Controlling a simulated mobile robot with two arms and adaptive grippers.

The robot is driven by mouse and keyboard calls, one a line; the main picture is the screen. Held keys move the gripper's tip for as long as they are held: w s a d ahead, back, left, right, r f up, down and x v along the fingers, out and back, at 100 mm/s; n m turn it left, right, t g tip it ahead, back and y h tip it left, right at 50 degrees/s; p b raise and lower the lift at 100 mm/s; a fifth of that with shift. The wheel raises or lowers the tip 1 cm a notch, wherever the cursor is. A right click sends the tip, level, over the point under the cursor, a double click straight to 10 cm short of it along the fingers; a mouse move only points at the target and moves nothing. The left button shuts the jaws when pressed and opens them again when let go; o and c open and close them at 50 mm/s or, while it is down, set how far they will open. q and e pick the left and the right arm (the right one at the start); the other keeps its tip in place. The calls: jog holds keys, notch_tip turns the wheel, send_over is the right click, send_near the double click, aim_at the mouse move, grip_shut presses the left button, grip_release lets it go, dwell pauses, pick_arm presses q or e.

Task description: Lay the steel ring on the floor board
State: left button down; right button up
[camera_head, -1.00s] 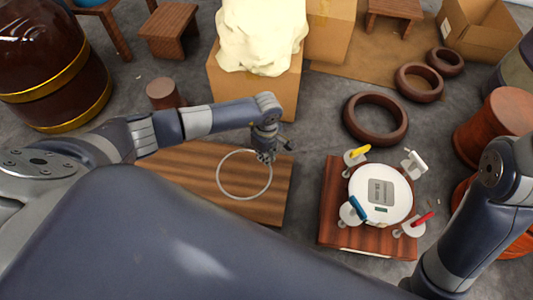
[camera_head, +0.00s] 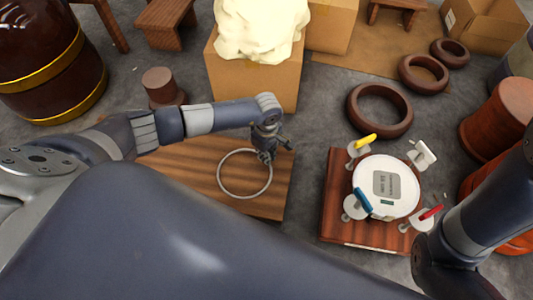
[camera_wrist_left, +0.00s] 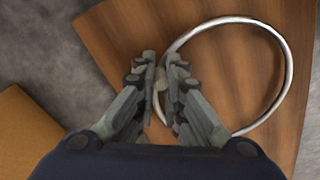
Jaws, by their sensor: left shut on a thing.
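The steel ring (camera_head: 221,186) is a thin, bright hoop over the wooden floor board (camera_head: 200,165) in the head view. My left gripper (camera_head: 266,155) is shut on the ring's far right edge. In the left wrist view the ring (camera_wrist_left: 288,70) extends to the right from between the fingers of my left gripper (camera_wrist_left: 163,85), with the board (camera_wrist_left: 225,75) under it. I cannot tell whether the ring touches the board or hangs just above it. My right arm shows at the right of the head view, but its gripper is out of view.
A wooden stand (camera_head: 335,215) with a white round device (camera_head: 387,188) and coloured-handled clamps is right of the board. Dark rings (camera_head: 380,110) lie behind it. A cardboard box (camera_head: 255,75) with cream cloth stands behind the board. A small brown cylinder (camera_head: 162,88) and a large barrel (camera_head: 45,60) are left.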

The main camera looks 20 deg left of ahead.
pick_arm(q)
jog(key=shift+f, duration=0.15)
dwell(0.4)
jog(key=c, duration=1.6)
grip_release()
jog(key=shift+r, duration=0.3)
notch_tip(320, 180, up, 11)
jog(key=shift+r, duration=0.2)
